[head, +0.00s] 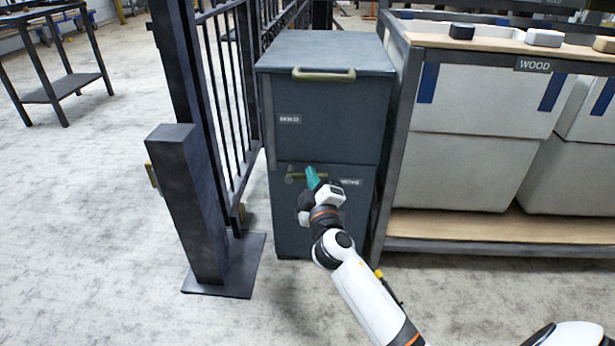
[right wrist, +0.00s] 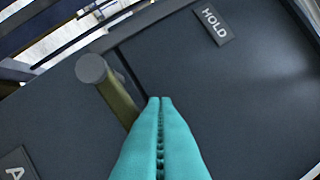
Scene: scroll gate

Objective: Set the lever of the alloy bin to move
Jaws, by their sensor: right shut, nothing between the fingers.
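The alloy bin (head: 325,135) is a dark grey cabinet in the head view. Its upper label (head: 289,118) reads HOLD in the right wrist view (right wrist: 212,25). The lever (head: 291,179) has a round grey pivot and an olive bar (right wrist: 122,102) pointing right in the head view. My right gripper (head: 312,173) is shut and empty, its teal fingertips beside the bar's outer part. I cannot tell whether they touch.
A bar handle (head: 323,74) is on the bin's upper front. A black metal gate (head: 225,95) and a thick post (head: 185,205) stand to the left. A rack (head: 398,130) with white bins and a WOOD label stands close on the right. The floor in front is clear.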

